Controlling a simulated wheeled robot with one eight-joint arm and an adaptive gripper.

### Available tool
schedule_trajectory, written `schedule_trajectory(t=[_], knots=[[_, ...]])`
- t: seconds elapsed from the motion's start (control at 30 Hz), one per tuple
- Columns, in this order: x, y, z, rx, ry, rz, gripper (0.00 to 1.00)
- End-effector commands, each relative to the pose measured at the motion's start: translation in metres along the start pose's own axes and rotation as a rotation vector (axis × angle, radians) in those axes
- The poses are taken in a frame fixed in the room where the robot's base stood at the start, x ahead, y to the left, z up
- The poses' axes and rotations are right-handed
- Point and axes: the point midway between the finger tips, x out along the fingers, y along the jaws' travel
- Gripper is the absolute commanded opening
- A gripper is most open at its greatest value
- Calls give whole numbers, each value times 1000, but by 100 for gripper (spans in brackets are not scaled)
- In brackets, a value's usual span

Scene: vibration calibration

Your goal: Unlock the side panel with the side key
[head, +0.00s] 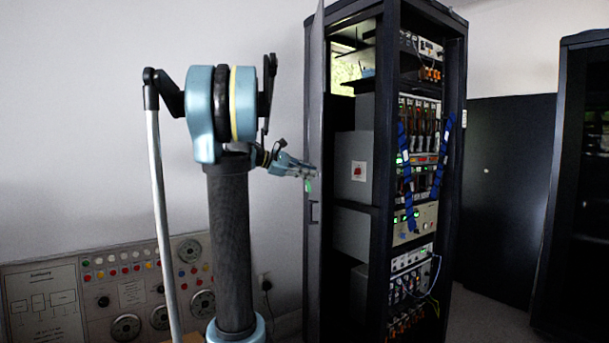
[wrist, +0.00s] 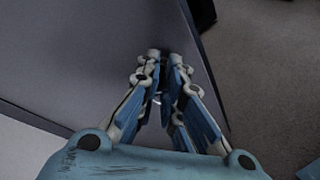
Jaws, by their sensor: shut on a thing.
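The side panel (head: 315,110) is a tall, narrow grey strip on the left side of the rack in the head view. It also fills the left and middle of the wrist view as a grey surface (wrist: 100,45). My gripper (head: 312,173) is at the panel's left edge, around mid-height. In the wrist view my gripper (wrist: 166,58) has its fingertips close together, against or very near the panel. It is shut on the side key, which the fingers mostly hide. A small green piece (head: 308,186) shows just below the fingertips. I cannot tell whether the key is in a lock.
The black rack (head: 383,130) holds several instruments and blue cables. A dark latch-like part (head: 314,212) sits on the panel below my gripper. A control board (head: 95,290) stands at the lower left wall. Another dark cabinet (head: 565,190) stands at the right.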

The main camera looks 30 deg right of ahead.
Motion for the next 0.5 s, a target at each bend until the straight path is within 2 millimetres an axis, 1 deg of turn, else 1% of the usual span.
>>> schedule_trajectory(t=[0.5], knots=[[1, -9, -2, 449, 0, 186, 0]])
